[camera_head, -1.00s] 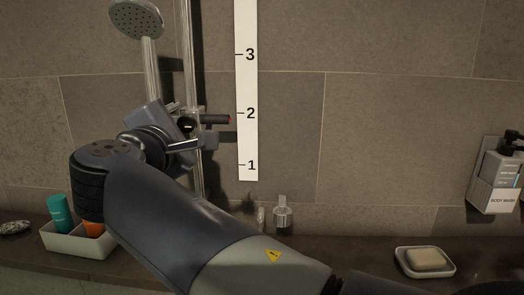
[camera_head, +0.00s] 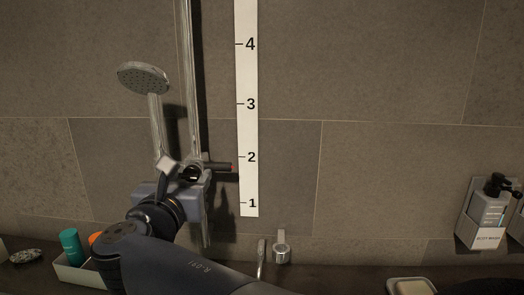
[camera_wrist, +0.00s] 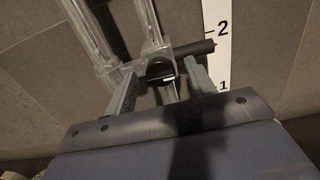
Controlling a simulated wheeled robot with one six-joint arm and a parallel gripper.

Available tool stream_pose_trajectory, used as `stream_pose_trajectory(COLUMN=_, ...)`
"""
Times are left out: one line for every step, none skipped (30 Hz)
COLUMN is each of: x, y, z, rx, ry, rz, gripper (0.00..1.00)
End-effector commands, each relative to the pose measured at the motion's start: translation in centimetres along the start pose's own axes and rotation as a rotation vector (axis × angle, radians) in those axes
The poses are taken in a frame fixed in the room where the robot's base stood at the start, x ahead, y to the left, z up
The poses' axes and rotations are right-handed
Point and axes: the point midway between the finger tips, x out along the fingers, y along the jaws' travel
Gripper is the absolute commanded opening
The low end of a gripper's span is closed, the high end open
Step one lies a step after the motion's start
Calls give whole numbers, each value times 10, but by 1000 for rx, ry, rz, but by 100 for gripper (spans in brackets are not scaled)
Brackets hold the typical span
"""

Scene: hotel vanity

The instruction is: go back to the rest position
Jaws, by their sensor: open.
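My gripper (camera_head: 178,176) is at the shower rail in the head view, just below and in front of the slider holder (camera_wrist: 160,66). In the wrist view its two fingers (camera_wrist: 163,74) stand apart, one on each side of the holder's lower part. I cannot tell whether either finger touches it. The holder has a dark pointer with a red tip (camera_head: 228,167), a little below the 2 on the white scale (camera_head: 247,130). The round shower head (camera_head: 144,78) is seated in the holder, its handle upright. My forearm hides the lower left of the scene.
A white tray (camera_head: 72,274) with a teal bottle (camera_head: 70,246) and an orange one (camera_head: 95,239) is beside my arm at left. A metal fitting (camera_head: 282,247) stands near the ledge. A body wash dispenser (camera_head: 487,222) and soap dish (camera_head: 410,287) are at right.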

Motion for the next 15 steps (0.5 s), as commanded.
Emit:
stream_pose_trajectory(x=0, y=0, z=4, rx=-47, ry=1, rz=0, gripper=52)
stream_pose_trajectory(x=0, y=0, z=4, rx=-74, ry=1, rz=0, gripper=52)
stream_pose_trajectory(x=0, y=0, z=3, rx=-106, ry=2, rz=0, gripper=52)
stream_pose_trajectory(x=0, y=0, z=3, rx=-129, ry=1, rz=0, gripper=52)
stream_pose_trajectory(x=0, y=0, z=3, rx=-149, ry=1, rz=0, gripper=52)
stream_pose_trajectory(x=0, y=0, z=3, rx=-172, ry=0, rz=0, gripper=52)
stream_pose_trajectory(x=0, y=0, z=2, rx=-187, ry=0, rz=0, gripper=52)
stream_pose_trajectory(x=-1, y=0, z=2, rx=-197, ry=0, rz=0, gripper=52)
stream_pose_trajectory(x=-4, y=0, z=0, rx=-192, ry=-1, rz=2, gripper=52)
stream_pose_trajectory(x=-6, y=1, z=-1, rx=-191, ry=-1, rz=2, gripper=52)
stream_pose_trajectory(x=-7, y=1, z=-1, rx=-191, ry=-1, rz=2, gripper=52)
stream_pose_trajectory(x=-8, y=1, z=-1, rx=-190, ry=0, rz=1, gripper=52)
stream_pose_trajectory(x=-8, y=0, z=0, rx=-190, ry=0, rz=1, gripper=52)
stream_pose_trajectory(x=-8, y=0, z=0, rx=-190, ry=0, rz=1, gripper=52)
stream_pose_trajectory(x=-8, y=0, z=0, rx=-189, ry=0, rz=0, gripper=52)
